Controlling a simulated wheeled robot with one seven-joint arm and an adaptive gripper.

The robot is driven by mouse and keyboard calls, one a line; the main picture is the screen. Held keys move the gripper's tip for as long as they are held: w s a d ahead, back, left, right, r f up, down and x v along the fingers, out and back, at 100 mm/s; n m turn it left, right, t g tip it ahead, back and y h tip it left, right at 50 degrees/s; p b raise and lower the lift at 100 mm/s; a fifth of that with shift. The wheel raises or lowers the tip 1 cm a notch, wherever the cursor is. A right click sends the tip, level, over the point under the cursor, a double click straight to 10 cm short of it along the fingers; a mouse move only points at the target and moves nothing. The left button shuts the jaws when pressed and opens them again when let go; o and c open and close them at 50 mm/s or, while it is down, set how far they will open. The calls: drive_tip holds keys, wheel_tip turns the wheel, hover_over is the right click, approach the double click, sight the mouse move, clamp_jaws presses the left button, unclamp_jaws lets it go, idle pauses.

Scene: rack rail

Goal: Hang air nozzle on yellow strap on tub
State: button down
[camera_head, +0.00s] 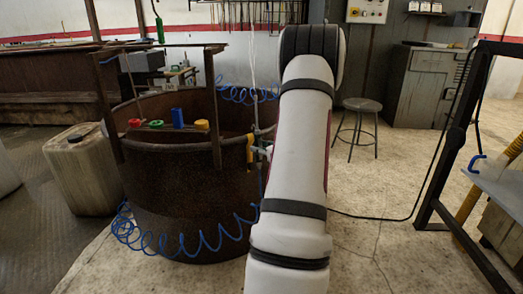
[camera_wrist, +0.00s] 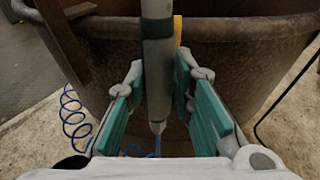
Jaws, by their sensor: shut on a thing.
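The tub (camera_head: 185,205) is a large rusty brown vessel in the middle of the head view. Its wall also spans the wrist view (camera_wrist: 245,55). The yellow strap (camera_head: 250,150) hangs over the tub's right rim. In the wrist view a piece of the strap (camera_wrist: 178,30) shows just behind the air nozzle. The air nozzle (camera_wrist: 158,70) is a grey upright tube with a dark band, and a blue hose leaves its lower end. My gripper (camera_wrist: 160,88), with green finger pads, is shut on the nozzle close to the tub wall. My arm hides most of it in the head view.
A coiled blue hose (camera_head: 180,243) runs along the tub's front. Red, blue and yellow items (camera_head: 177,118) sit on a bar across the tub. A dirty canister (camera_head: 85,168) stands left. A stool (camera_head: 358,125) stands behind; a dark frame (camera_head: 455,140) is right.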

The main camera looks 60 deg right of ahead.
drive_tip(key=shift+w+d, duration=0.35)
drive_tip(key=shift+w, duration=0.3)
drive_tip(key=shift+w+d, duration=0.35)
drive_tip(key=shift+w, duration=0.3)
drive_tip(key=shift+f, duration=0.3)
drive_tip(key=shift+f, duration=0.9)
drive_tip(key=shift+f, duration=0.2)
drive_tip(key=shift+f, duration=0.65)
drive_tip(key=c, duration=1.3)
unclamp_jaws()
